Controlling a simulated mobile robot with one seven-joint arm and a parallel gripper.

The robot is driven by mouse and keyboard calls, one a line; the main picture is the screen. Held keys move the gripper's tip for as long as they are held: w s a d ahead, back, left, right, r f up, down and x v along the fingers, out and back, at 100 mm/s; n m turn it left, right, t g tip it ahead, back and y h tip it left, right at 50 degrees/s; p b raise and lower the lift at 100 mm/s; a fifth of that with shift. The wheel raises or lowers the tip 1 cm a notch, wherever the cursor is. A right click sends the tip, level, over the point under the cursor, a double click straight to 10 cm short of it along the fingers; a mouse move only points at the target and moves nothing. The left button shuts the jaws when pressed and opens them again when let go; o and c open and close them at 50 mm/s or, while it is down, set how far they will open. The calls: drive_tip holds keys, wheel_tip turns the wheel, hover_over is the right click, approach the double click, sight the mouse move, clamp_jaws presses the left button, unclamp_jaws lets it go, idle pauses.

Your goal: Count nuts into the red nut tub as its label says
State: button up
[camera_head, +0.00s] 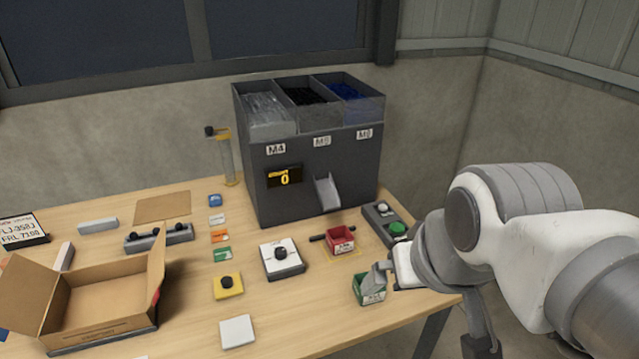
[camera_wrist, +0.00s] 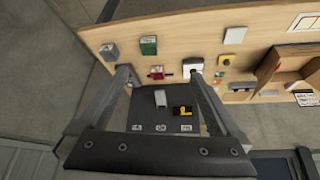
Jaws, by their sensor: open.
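The red nut tub (camera_head: 341,241) stands on the table below the feeder's chute. Its white front label is too small to read; it also shows in the wrist view (camera_wrist: 156,73). The dark feeder (camera_head: 318,165) has three bins marked M4, M5 and M6, with clear, black and blue contents. Its display (camera_head: 284,178) shows 0. A box with a green button (camera_head: 397,229) stands right of the red tub. My gripper (camera_head: 384,277) is open and empty, seen near a green tub (camera_head: 370,290); its fingers spread wide in the wrist view (camera_wrist: 160,73).
A dial box (camera_head: 282,259) and a yellow box with a black knob (camera_head: 227,286) stand left of the tubs. Coloured cards (camera_head: 220,237) lie in a column. An open cardboard box (camera_head: 100,306) fills the left front. A clear cylinder (camera_head: 228,160) stands beside the feeder.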

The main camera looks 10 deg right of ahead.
drive_tip(key=shift+w, duration=0.1)
drive_tip(key=shift+c, duration=0.3)
clamp_jaws()
idle(0.4)
idle(1.2)
